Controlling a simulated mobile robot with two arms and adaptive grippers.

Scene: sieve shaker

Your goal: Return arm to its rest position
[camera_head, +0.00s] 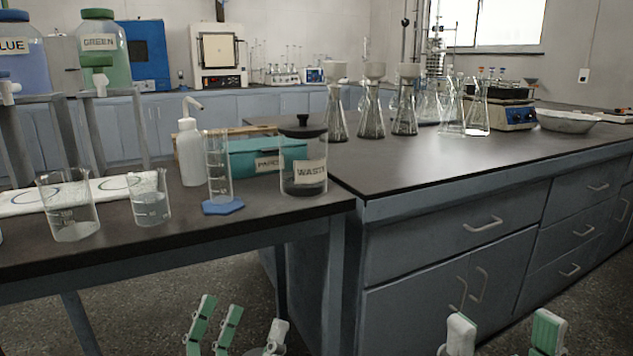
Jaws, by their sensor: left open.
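My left gripper (245,326) is low at the bottom edge, in front of the left table. Its pale and green fingers stand apart with nothing between them, so it is open. My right gripper (504,332) is at the bottom right, in front of the cabinet drawers. Its two fingers stand wide apart and empty. Both grippers are below the level of the worktops and touch nothing visible. The lower parts of both grippers and the arms are cut off by the picture's edge.
The left table (274,226) holds beakers (68,212), a graduated cylinder (218,172), a wash bottle (190,152) and a waste jar (303,160). The right bench (440,166) carries several flasks and a bowl (566,123) at the back. Its front is clear.

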